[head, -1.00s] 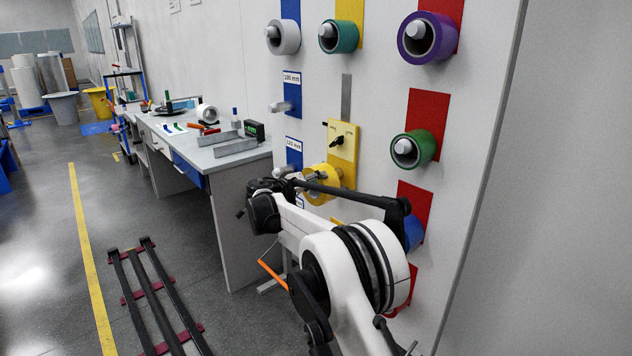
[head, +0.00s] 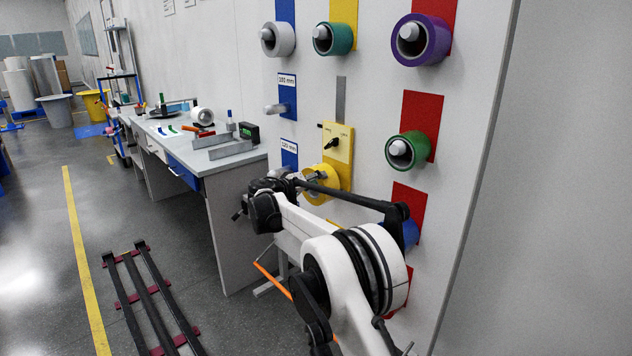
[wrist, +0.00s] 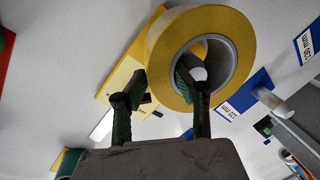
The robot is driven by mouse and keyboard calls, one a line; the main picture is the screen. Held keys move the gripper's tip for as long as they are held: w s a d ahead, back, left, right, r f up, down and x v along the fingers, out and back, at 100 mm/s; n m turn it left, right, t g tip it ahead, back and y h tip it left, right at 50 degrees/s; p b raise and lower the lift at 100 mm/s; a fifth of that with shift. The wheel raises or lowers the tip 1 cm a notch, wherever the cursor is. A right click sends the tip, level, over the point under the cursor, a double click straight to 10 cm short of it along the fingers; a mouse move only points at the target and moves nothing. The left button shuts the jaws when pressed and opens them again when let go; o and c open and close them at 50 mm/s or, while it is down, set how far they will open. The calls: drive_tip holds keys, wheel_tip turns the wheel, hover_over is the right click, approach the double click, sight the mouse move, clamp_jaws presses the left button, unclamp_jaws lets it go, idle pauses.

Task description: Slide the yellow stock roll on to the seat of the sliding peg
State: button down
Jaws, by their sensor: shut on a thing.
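The yellow stock roll (wrist: 236,38) has a wide grey-white core and is close to the wall panel. It also shows in the head view (head: 325,190), partly behind my arm. My gripper (wrist: 160,86) is shut on the roll's wall, with one finger inside the core and the other outside. In the head view my gripper (head: 303,182) reaches the roll from the left. The yellow carriage plate (head: 338,143) with a black knob is just above the roll, below a grey vertical slot (head: 341,98). A pale rounded form, possibly the peg, shows through the core; whether the roll is around it I cannot tell.
Other pegs on the panel hold a white roll (head: 281,40), a teal roll (head: 338,39), a purple roll (head: 427,42) and a green roll (head: 412,150). A bare peg (head: 275,109) is at left. A workbench (head: 233,158) stands left of the panel.

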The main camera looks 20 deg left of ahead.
drive_tip(key=shift+w+d, duration=0.1)
drive_tip(key=shift+w, duration=0.05)
drive_tip(key=c, duration=1.3)
unclamp_jaws()
drive_tip(key=shift+d, duration=0.1)
drive_tip(key=shift+o, duration=0.2)
drive_tip(key=shift+f, duration=0.1)
drive_tip(key=v, duration=1.2)
